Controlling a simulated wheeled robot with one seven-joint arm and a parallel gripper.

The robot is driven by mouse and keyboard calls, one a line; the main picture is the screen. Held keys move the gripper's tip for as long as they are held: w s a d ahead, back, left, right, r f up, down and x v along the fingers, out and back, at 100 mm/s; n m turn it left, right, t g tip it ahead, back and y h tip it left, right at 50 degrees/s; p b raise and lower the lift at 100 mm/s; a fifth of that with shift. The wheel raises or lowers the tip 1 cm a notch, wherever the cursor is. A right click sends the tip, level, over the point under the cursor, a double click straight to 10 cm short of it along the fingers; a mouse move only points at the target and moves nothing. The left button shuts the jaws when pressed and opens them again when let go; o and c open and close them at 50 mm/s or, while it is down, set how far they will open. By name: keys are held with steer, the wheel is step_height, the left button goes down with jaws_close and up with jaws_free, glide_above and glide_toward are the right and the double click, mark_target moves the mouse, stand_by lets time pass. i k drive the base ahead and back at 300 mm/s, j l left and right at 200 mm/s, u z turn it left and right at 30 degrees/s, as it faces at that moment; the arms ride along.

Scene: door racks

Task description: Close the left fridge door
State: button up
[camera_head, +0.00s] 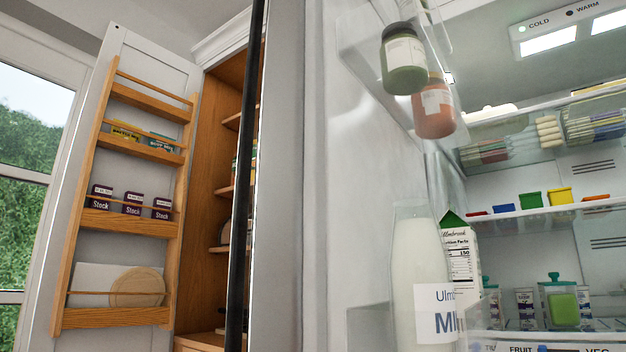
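The left fridge door (365,165) stands open in the middle of the camera_head view, with its pale inner face turned toward the fridge interior. A long dark vertical bar (243,180), which looks like its handle, runs along the door's left side. Clear door bins hold a green jar (404,62), an orange jar (434,107) and a milk bottle (418,270). The lit fridge interior (595,175) shows at the right. My gripper is not in view, and the door's top and bottom edges are cut off.
At the left, a wooden pantry cabinet (210,200) stands open, its rack door (110,190) carrying boxes and a round board. A window (30,150) is at the far left. Fridge shelves hold coloured tubs (530,199) and a green-lidded container (561,305).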

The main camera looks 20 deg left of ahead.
mark_target(335, 150)
steer(key=k+j+z, duration=0.1)
steer(key=j, duration=0.35)
steer(key=k+j, duration=0.1)
steer(key=j, duration=0.3)
steer(key=k+j+z, duration=0.15)
steer(key=j, duration=0.3)
steer(key=k+j, duration=0.1)
steer(key=j, duration=0.3)
steer(key=k+j+z, duration=0.15)
steer(key=j, duration=0.25)
